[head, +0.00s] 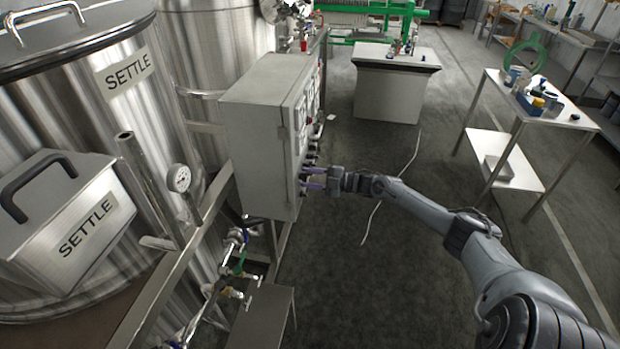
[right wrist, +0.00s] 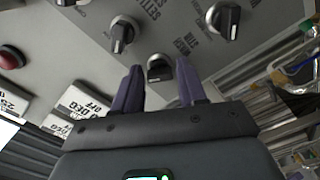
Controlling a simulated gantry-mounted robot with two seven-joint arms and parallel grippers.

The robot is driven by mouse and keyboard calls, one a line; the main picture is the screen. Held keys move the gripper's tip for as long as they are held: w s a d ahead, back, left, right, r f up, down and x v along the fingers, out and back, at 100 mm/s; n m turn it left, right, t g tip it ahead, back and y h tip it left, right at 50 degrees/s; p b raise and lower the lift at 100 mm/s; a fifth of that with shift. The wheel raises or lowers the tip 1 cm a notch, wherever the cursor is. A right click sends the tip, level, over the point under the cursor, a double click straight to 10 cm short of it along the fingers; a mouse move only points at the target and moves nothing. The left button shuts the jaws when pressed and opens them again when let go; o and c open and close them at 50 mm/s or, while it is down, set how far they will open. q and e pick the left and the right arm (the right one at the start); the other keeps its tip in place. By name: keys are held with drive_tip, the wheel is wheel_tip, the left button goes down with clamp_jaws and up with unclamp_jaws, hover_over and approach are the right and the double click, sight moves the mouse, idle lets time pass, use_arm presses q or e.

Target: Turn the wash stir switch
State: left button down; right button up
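The wash stir switch (right wrist: 159,68) is a small black knob on the grey panel face, with a label that appears to read WASH STIR beside it. My right gripper (right wrist: 160,76) is open, its two purple fingers pointing at the panel with the knob between the tips. A gap shows on each side of the knob; contact cannot be told. In the head view my right gripper (head: 314,179) reaches from the right to the lower switch face of the control box (head: 255,140). The switch itself is too small to tell apart there. My left gripper is not in view.
Other black knobs (right wrist: 122,33) (right wrist: 223,18) and a red button (right wrist: 11,57) sit close by on the panel.

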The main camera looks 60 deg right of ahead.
drive_tip(key=shift+o, duration=1)
drive_tip(key=p+v, duration=0.2)
drive_tip(key=v, duration=0.8)
drive_tip(key=shift+s, duration=0.4)
drive_tip(key=shift+d, duration=0.1)
